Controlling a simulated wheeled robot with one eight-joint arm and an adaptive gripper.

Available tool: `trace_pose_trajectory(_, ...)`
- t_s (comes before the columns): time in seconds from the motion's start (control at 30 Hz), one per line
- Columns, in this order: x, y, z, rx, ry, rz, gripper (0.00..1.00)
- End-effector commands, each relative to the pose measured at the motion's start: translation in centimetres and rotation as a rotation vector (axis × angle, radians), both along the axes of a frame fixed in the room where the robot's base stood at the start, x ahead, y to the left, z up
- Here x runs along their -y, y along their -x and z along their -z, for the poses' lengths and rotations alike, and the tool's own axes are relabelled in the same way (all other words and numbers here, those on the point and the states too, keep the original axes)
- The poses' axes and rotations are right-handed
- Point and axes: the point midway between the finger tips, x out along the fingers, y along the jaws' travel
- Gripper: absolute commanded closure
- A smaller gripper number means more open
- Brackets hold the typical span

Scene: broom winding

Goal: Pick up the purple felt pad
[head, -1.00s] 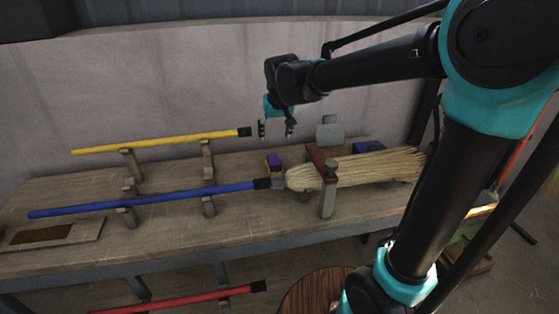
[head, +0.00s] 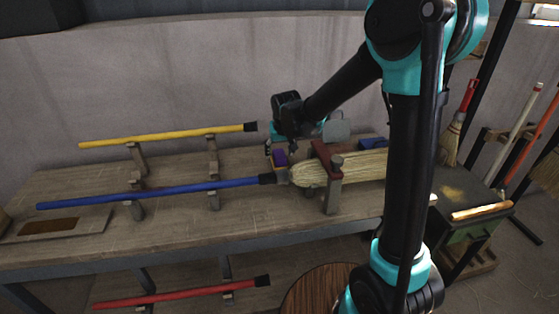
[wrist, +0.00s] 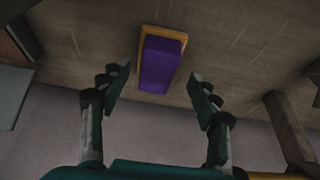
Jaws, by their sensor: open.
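The purple felt pad (head: 280,157) is a small purple block on the workbench, just behind the joint of the blue handle and the broom head. In the wrist view the pad (wrist: 159,65) sits on a tan backing or tray (wrist: 181,38) that shows along its edges. My gripper (wrist: 155,88) is open and empty, with one finger to each side of the pad. In the head view my gripper (head: 281,149) is right over the pad and partly hides it. I cannot tell the exact height left between fingertips and pad.
The blue handle (head: 150,192) and the straw broom head (head: 362,170) lie in front of the pad. A red-brown clamp (head: 326,160) stands close on the right. A yellow handle (head: 170,138) rests on supports at the back left.

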Motion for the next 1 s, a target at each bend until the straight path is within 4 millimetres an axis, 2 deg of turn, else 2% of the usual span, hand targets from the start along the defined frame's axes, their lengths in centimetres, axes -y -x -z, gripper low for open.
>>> trace_pose_trajectory(0.1, 0.2, -0.7, 1.7, 0.0, 0.0, 0.001, 0.38)
trace_pose_trajectory(0.23, 0.0, -1.1, 2.7, 0.0, 0.0, 0.0, 0.38)
trace_pose_trajectory(0.57, 0.0, -1.2, 3.1, 0.0, 0.0, 0.0, 0.39)
trace_pose_trajectory(1.0, 0.0, -1.2, 3.1, 0.0, 0.0, 0.0, 0.92)
